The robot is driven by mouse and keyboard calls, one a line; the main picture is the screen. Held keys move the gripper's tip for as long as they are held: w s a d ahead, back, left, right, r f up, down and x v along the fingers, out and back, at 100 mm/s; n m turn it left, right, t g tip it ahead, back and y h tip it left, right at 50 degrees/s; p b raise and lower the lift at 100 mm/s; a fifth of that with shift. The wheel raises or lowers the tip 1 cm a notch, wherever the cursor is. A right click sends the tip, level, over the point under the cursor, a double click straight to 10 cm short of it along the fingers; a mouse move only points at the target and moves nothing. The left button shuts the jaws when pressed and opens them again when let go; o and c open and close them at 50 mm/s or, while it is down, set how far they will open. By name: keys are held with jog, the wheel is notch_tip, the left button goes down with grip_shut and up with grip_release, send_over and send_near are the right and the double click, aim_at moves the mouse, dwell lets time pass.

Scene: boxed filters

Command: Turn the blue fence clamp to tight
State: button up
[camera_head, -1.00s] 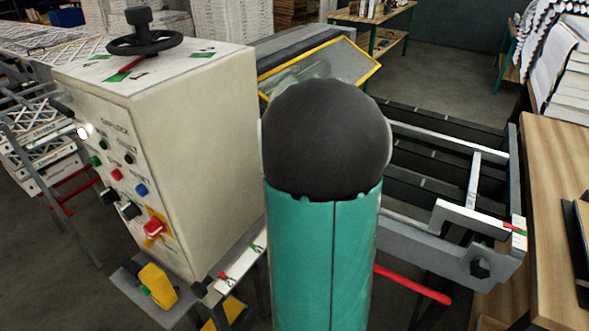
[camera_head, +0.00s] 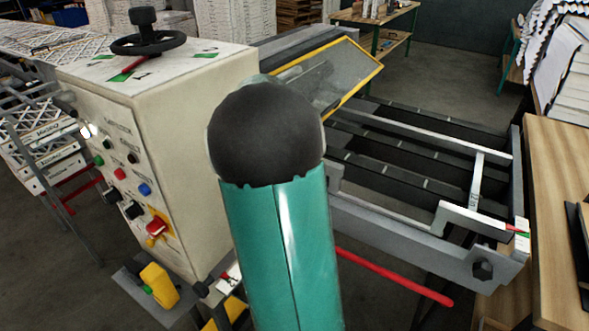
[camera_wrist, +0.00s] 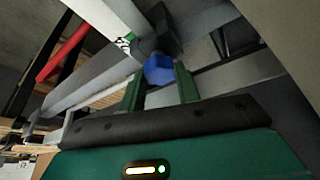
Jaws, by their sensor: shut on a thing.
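The blue fence clamp (camera_wrist: 158,69) is a small faceted blue knob at the upper middle of the wrist view. My gripper (camera_wrist: 158,80) has its two green fingers on either side of the knob, shut on it. The knob sits below a dark grey block, at a pale metal rail. Its far side is hidden, and I cannot read its turn angle. In the head view my teal arm link with its black joint fills the middle, and neither the gripper nor the blue clamp shows there.
A cream control cabinet (camera_head: 185,150) with a black handwheel (camera_head: 148,43) stands left. A yellow-framed clear guard (camera_head: 335,80) and grey rail frame (camera_head: 400,230) lie behind and right of my arm. A red bar (camera_head: 395,277) juts out low. A wooden table (camera_head: 560,170) stands far right.

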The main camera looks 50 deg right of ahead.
jog(key=shift+m, duration=0.3)
jog(key=o, duration=1)
jog(key=shift+c, duration=0.2)
jog(key=shift+r, duration=0.5)
notch_tip(320, 180, up, 3)
jog(key=shift+s+a+f, duration=0.1)
jog(key=shift+a, duration=0.05)
jog(key=s+a+r, duration=0.9)
jog(key=a, duration=0.1)
